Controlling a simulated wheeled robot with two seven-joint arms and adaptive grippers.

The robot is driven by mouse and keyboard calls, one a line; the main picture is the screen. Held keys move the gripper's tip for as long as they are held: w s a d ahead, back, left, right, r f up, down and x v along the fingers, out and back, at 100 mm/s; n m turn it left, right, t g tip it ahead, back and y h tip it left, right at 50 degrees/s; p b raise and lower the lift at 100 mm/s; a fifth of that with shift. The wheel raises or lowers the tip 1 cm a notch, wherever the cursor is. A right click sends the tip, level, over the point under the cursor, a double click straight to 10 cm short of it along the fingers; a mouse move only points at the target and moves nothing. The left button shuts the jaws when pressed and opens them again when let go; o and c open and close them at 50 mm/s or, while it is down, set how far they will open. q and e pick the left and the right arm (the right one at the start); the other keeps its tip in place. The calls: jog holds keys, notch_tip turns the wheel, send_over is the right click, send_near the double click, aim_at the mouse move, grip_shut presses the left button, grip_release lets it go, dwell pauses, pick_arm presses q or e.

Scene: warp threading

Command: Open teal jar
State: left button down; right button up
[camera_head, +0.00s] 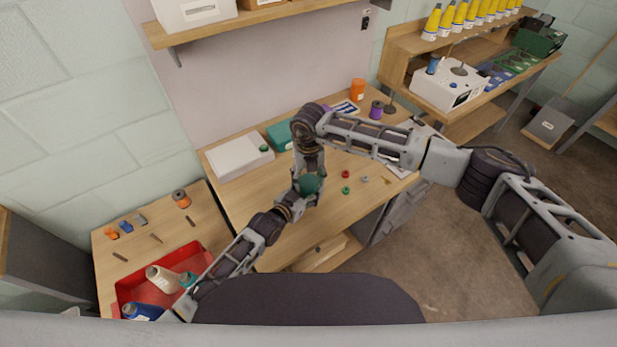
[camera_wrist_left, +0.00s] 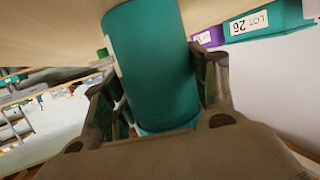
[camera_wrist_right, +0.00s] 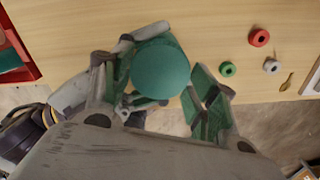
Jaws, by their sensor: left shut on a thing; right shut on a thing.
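The teal jar (camera_head: 309,184) is held above the near part of the wooden table. Its tall teal body (camera_wrist_left: 150,60) fills the middle of the left wrist view, and its round teal top (camera_wrist_right: 160,68) faces the right wrist view. My left gripper (camera_wrist_left: 160,100) is shut on the jar's body, one finger on each side. My right gripper (camera_wrist_right: 165,85) comes from above and is shut on the jar's top. In the head view both grippers partly hide the jar, so the seam between lid and body cannot be made out.
Small red (camera_wrist_right: 259,37) and green (camera_wrist_right: 228,69) rings lie on the table beside the jar. A white box (camera_head: 236,159) and a teal box (camera_head: 279,137) stand behind. A red bin (camera_head: 128,289) with spools is at lower left. My right arm crosses the table.

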jog(key=n, duration=1.1)
jog(key=shift+w, duration=0.1)
jog(key=n, duration=0.4)
jog(key=shift+r, duration=0.1)
jog(key=n, duration=0.7)
jog(key=shift+n, duration=0.4)
jog(key=n, duration=0.7)
jog(key=shift+r, duration=1.25)
dwell(0.8)
